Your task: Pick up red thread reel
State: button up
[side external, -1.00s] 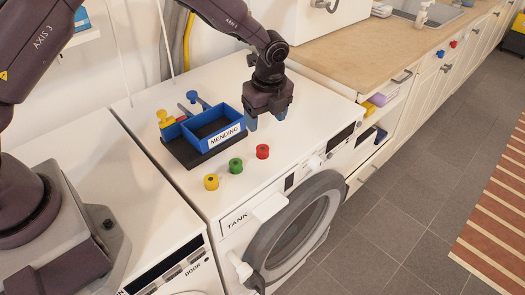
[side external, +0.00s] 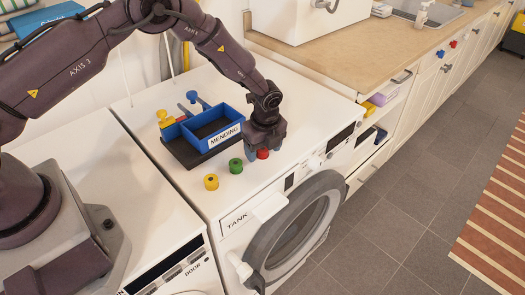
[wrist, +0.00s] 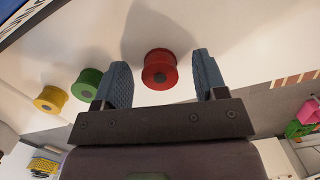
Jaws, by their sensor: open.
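The red thread reel (side external: 263,154) stands on the white machine top, partly hidden by my gripper in the side external view. In the wrist view the red reel (wrist: 160,69) lies between and a little beyond the two blue-grey fingers. My gripper (wrist: 162,82) is open and empty, with a finger on either side of the reel and a gap to each. In the side external view my gripper (side external: 264,148) is low over the reel. Whether the fingertips are down at the reel's height is hard to tell.
A green reel (side external: 236,166) and a yellow reel (side external: 211,182) stand in a row left of the red one. A blue box labelled MENDING (side external: 203,124) sits close behind my gripper. The machine's front edge is near; free top lies right of the reel.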

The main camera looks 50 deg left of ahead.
jog(key=c, duration=1)
